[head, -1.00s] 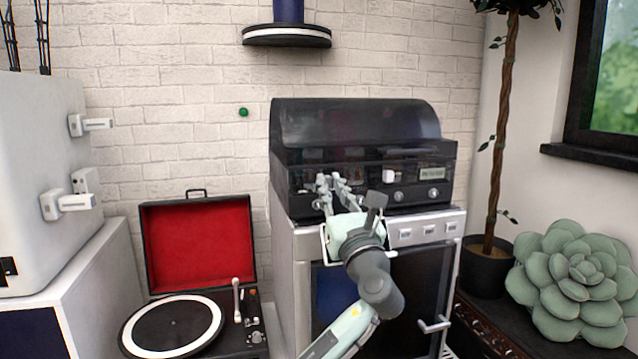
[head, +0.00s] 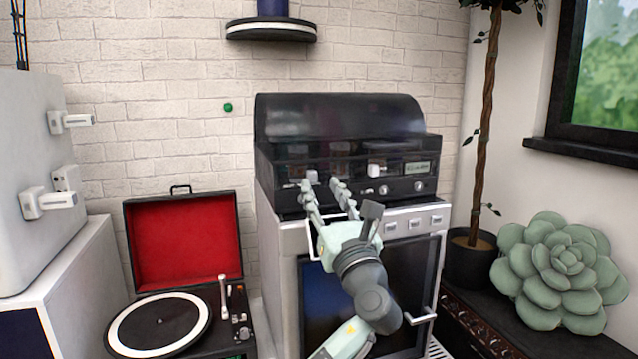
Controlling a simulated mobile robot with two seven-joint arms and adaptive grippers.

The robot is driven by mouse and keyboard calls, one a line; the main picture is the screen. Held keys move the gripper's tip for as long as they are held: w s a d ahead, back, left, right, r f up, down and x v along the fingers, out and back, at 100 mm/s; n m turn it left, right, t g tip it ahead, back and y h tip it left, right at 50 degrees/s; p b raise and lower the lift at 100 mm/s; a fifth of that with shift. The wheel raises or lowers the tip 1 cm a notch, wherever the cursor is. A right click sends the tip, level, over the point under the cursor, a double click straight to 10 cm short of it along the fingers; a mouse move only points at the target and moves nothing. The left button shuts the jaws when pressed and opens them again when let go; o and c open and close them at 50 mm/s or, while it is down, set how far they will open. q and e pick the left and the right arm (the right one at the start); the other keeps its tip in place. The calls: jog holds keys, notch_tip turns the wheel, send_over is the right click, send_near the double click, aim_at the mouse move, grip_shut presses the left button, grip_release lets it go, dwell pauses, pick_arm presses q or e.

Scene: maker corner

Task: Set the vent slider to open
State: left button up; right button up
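A black machine with a rounded hood (head: 340,118) stands on top of a silver oven-like cabinet. On its front panel a small white block (head: 375,170) stands out left of a small display (head: 418,167). It may be the vent slider, but no label can be read. My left gripper (head: 322,184) is open, its two fingers pointing at the left part of the front panel, left of the white block. No object shows between the fingers. Whether the fingertips touch the panel cannot be told. The hand hides part of the panel's lower edge. My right gripper is out of view.
Round knobs (head: 383,190) sit below the white block. The cabinet (head: 278,250) has several buttons and a door handle (head: 420,318). A record player with a red-lined lid (head: 183,240) stands left, a succulent (head: 560,270) and potted tree right. A green dot (head: 228,107) marks the wall.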

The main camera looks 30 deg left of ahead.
pick_arm(q)
jog(key=v, duration=0.8)
jog(key=shift+s+d, duration=0.2)
jog(key=shift+d, duration=0.05)
jog(key=shift+f, duration=0.15)
